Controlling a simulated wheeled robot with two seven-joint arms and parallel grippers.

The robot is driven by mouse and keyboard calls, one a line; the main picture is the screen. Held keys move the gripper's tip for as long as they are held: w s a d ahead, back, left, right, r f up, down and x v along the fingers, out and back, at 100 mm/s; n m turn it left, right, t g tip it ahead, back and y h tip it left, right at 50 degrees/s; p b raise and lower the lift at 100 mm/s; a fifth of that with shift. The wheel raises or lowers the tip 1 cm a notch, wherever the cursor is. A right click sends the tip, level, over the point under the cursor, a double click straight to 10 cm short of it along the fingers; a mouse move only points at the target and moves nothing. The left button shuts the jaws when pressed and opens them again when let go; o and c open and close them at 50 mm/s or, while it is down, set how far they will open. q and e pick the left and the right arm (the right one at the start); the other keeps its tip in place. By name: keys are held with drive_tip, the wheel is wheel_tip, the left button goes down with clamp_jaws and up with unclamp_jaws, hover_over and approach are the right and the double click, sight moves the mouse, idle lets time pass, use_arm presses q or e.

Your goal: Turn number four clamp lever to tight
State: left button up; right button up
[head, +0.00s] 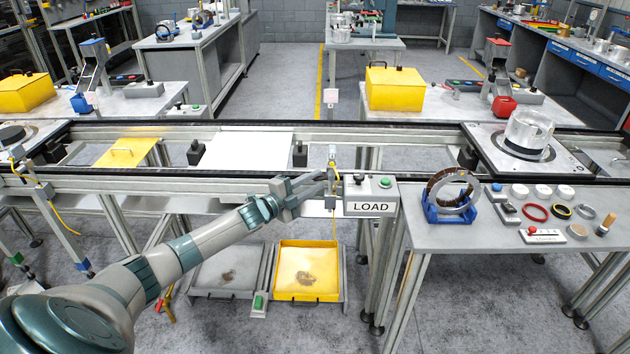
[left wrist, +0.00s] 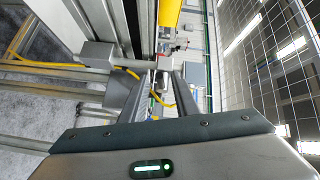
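My left gripper (head: 322,184) reaches in from the left at the conveyor's front rail, just left of the LOAD box (head: 371,196). Its fingers look parted, with a gap between them, beside a small sensor post (head: 332,160) with a yellow cable. The left wrist view shows a grey bracket (left wrist: 98,54) and a yellow cable (left wrist: 60,88) near the fingers. I cannot tell whether the fingers touch the post. No number four is readable, and I cannot make out which part is the clamp lever or how it is turned. My right gripper is not in view.
The conveyor rail (head: 150,181) runs across in front. The front table (head: 465,238) holds a blue ring stand (head: 447,208) and small parts. A yellow tray (head: 283,292) stands below.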

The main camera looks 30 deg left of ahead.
use_arm(q)
drive_tip(key=shift+w+d, duration=0.1)
drive_tip(key=shift+w, duration=0.15)
clamp_jaws()
